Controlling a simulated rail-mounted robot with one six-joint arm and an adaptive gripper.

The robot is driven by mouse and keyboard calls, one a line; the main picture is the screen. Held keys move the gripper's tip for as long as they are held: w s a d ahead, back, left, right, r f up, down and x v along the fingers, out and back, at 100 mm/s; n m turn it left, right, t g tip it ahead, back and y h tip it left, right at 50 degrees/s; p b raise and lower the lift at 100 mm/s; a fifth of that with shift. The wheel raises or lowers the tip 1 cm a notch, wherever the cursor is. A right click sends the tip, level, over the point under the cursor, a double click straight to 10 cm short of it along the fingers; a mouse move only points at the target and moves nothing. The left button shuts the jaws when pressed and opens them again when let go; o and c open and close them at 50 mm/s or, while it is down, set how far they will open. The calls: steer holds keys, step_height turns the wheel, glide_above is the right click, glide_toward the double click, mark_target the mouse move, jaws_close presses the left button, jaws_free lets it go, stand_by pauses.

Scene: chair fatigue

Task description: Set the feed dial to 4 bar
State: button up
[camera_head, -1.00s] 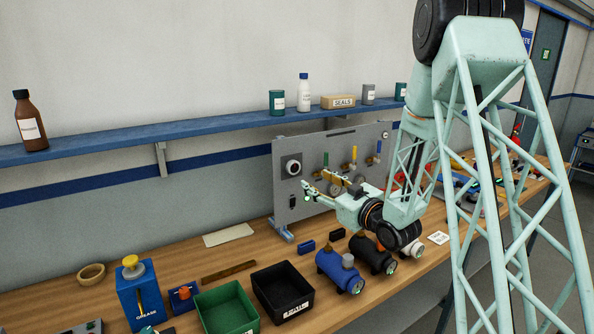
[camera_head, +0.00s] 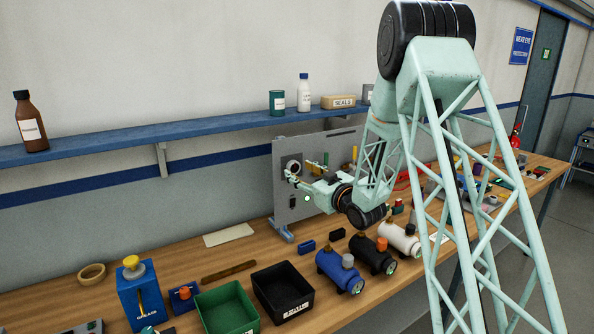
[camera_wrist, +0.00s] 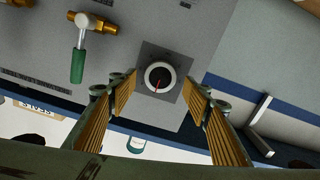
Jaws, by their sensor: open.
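The feed dial (camera_wrist: 160,78) is a round black knob with a white rim and a red pointer line, on a dark square plate on the grey panel. In the wrist view it lies between and just beyond the fingertips of my gripper (camera_wrist: 160,88), which is open with one finger on each side. I cannot see any contact, and the scale marks are too small to read. In the head view the dial (camera_head: 292,168) is at the panel's upper left, with my gripper (camera_head: 296,178) right in front of it, partly covering it.
The panel (camera_head: 285,205) stands upright on the wooden bench. A green-handled valve (camera_wrist: 79,62) sits beside the dial. A green bin (camera_head: 222,305), a black bin (camera_head: 285,290) and several cylinders stand in front. A blue shelf (camera_head: 110,149) runs along the wall above.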

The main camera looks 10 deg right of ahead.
mark_target(293, 168)
steer(key=shift+x, duration=1.15)
steer(key=c, duration=0.8)
